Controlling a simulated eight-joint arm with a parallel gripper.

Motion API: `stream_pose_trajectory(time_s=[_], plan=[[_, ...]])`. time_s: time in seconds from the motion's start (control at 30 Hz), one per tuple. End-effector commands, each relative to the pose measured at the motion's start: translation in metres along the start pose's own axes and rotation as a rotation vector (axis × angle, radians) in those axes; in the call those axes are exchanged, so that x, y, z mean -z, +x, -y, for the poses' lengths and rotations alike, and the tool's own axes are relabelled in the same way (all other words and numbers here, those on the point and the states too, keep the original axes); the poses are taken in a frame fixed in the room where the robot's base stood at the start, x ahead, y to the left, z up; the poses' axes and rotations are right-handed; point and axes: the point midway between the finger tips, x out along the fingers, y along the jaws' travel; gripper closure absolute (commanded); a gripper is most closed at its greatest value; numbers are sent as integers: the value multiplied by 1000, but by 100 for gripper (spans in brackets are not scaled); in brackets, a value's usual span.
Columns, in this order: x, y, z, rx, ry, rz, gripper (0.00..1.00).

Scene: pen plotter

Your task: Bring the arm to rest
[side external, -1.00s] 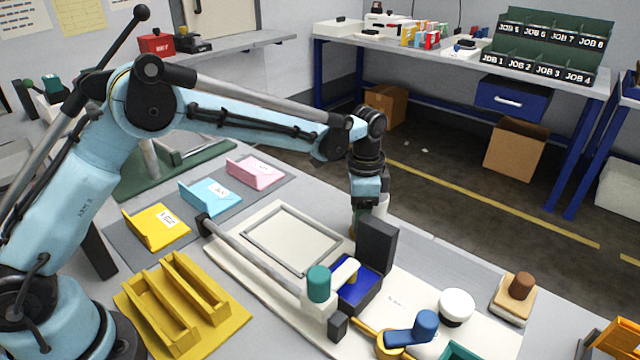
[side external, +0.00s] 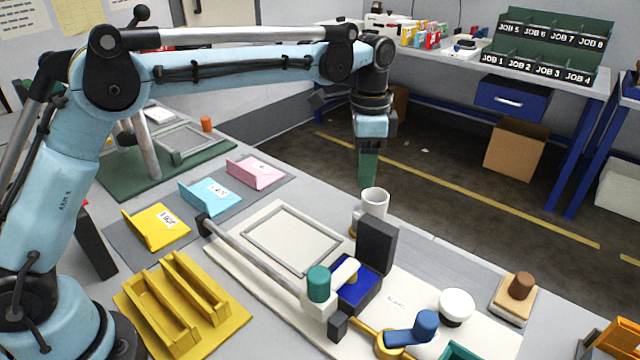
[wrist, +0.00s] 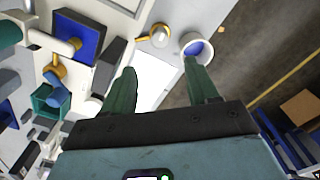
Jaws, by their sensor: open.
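My gripper (side external: 367,168) hangs pointing down in the side view, above and just behind a white mug (side external: 374,202). Its green fingers are apart and empty in the wrist view (wrist: 162,82). The mug also shows in the wrist view (wrist: 186,45), beyond the right fingertip, with something blue inside. I cannot tell from the side view how far apart the fingers are.
A black upright block (side external: 376,246) stands near the mug. A teal knob (side external: 318,283), a blue tray (side external: 356,290) and a white round knob (side external: 456,306) are on the plotter. Yellow (side external: 157,228), blue and pink holders stand left. The air around my gripper is clear.

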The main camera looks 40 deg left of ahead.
Motion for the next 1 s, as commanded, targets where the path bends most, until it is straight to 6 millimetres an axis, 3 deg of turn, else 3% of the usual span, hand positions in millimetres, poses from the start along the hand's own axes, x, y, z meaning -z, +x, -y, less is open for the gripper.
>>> stream_pose_trajectory(time_s=[0.2, 0.37, 0.7, 1.0], plan=[[-2, -2, 0, 4, -10, -5, 41], [-20, -16, -2, 31, -77, -42, 41], [-88, -47, -19, 127, -332, -193, 41], [-150, -45, -46, 199, -554, -340, 41]])
